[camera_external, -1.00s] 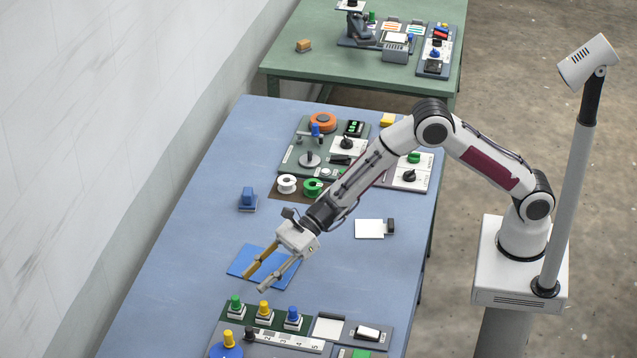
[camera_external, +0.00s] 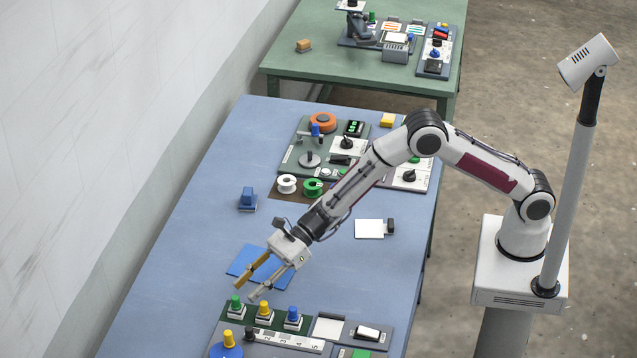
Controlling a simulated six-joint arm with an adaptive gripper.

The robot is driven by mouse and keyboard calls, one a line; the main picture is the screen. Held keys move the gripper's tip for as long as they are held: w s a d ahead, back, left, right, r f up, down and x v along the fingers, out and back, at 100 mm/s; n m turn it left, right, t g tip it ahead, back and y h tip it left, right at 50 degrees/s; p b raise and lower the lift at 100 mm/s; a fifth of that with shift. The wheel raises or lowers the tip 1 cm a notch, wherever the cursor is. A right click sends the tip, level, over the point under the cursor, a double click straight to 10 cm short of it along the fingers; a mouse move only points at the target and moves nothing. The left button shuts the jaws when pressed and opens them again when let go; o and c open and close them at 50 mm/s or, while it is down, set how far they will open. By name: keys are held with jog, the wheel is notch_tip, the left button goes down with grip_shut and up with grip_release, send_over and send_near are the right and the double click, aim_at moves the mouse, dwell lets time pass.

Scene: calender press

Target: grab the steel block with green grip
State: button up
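The steel block with green grip (camera_external: 236,308) stands upright at the left end of a row of three blocks on a dark green strip of the near panel. Beside it stand a block with yellow grip (camera_external: 264,311) and a block with blue grip (camera_external: 292,318). My gripper (camera_external: 246,293) is open and empty, with its two fingers apart. Its fingertips are just above and slightly right of the green grip in the picture; their exact height over it is hard to tell.
A blue mat (camera_external: 246,260) lies under my gripper. A numbered white strip (camera_external: 290,341) and a blue round base with yellow knob (camera_external: 226,349) are nearer the camera. A white plate (camera_external: 369,229) lies to the right. The table's left side is mostly clear.

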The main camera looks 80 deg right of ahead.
aim_at(235, 297)
jog(key=shift+a, duration=0.1)
dwell(0.3)
jog(key=shift+x, duration=2.55)
jog(key=shift+w, duration=0.15)
grip_shut()
